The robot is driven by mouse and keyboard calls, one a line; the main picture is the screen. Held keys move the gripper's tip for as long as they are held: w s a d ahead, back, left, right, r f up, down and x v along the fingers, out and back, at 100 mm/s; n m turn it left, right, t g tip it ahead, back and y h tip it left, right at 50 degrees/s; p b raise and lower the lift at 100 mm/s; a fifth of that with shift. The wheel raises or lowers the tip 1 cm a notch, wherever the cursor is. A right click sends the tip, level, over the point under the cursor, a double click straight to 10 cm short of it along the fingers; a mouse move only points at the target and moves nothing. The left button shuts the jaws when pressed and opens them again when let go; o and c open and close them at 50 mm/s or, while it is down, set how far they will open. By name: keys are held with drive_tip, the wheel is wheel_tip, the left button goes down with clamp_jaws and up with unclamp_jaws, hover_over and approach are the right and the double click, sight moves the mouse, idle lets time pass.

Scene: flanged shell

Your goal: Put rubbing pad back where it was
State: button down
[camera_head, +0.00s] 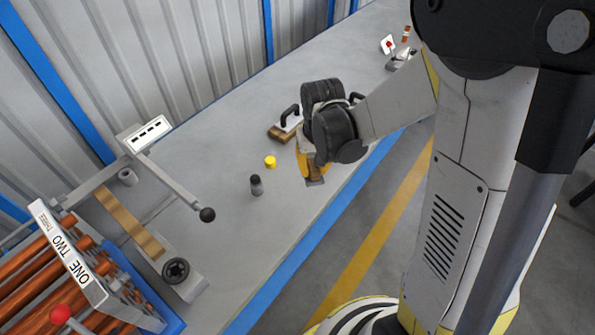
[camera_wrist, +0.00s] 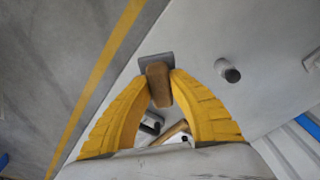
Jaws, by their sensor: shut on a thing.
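My gripper (camera_head: 312,168) is over the bench near its front edge. In the wrist view, its yellow fingers (camera_wrist: 158,82) are shut on a brown block with a flat grey plate at its far end, which I take to be the rubbing pad (camera_wrist: 157,72). In the head view, the lower end of the pad (camera_head: 315,181) shows under the gripper; the rest is hidden. I cannot tell whether it touches the bench. A wooden block with a black handle (camera_head: 284,133) lies on the bench just behind and left of the gripper.
The corrugated wall (camera_head: 190,50) bounds the bench behind.

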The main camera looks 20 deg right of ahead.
drive_tip(key=s+m, duration=0.1)
drive_tip(key=m, duration=0.1)
drive_tip(key=d+m, duration=0.1)
drive_tip(key=m, duration=0.1)
drive_tip(key=shift+s+d+f+h, duration=0.2)
drive_tip(key=shift+s+f+h, duration=0.1)
drive_tip(key=shift+s+f, duration=0.1)
drive_tip(key=d+m, duration=0.1)
drive_tip(key=m, duration=0.2)
drive_tip(key=m+b, duration=0.3)
drive_tip(key=b, duration=0.1)
hover_over(304, 185)
drive_tip(key=shift+g+h, duration=0.3)
drive_tip(key=f, duration=0.8)
drive_tip(key=shift+a+f, duration=0.2)
drive_tip(key=shift+f, duration=0.15)
drive_tip(key=shift+f+b, duration=0.75)
drive_tip(key=shift+f, duration=1.15)
drive_tip(key=shift+f, duration=0.2)
drive_tip(key=c, duration=1.3)
unclamp_jaws()
